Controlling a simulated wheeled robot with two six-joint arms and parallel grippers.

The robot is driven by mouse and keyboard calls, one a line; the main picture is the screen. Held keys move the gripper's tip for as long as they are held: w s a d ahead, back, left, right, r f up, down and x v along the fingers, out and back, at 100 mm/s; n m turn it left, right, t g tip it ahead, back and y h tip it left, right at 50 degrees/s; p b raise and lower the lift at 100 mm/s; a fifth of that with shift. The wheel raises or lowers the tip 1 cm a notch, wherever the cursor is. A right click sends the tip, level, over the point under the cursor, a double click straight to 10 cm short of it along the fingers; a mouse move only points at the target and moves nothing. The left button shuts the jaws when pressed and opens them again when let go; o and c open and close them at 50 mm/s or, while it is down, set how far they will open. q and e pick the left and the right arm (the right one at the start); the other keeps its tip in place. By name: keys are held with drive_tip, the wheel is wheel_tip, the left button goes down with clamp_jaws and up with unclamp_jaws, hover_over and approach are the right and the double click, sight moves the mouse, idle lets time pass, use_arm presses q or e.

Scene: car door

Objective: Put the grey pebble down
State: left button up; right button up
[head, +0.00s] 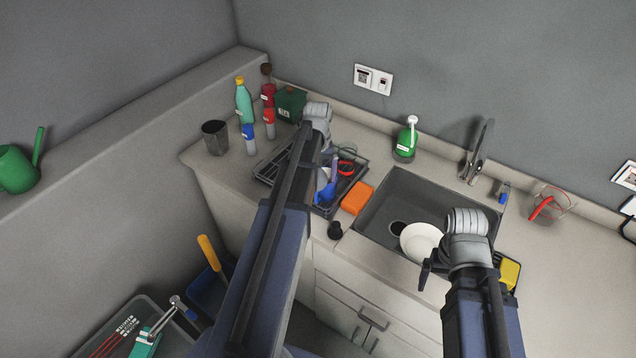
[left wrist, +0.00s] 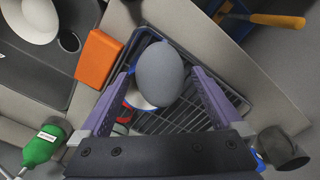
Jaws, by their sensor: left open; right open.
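The grey pebble (left wrist: 160,73), smooth and egg-shaped, shows in the left wrist view between the spread fingers of my left gripper (left wrist: 160,84). It overlaps a white, blue-rimmed dish (left wrist: 137,97) at the dark dish rack (left wrist: 232,97); I cannot tell whether it touches the dish. My left gripper (head: 326,172) is open above the rack (head: 268,171) in the head view, where the arm hides much of the rack and I cannot make out the pebble clearly. My right gripper (head: 428,272) is open at the front of the sink, beside the white plate.
An orange sponge (head: 356,198) lies between rack and sink (head: 382,212). A white plate (head: 420,240) is in the sink. Several bottles and a dark cup (head: 215,138) stand left of the rack. A green soap bottle (head: 405,143) stands behind the sink. The right counter has free room.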

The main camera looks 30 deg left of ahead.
sight(318, 174)
use_arm(q)
drive_tip(key=shift+c, duration=0.4)
clamp_jaws()
idle(0.4)
wheel_tip(318, 174, up, 10)
drive_tip(key=p, duration=1)
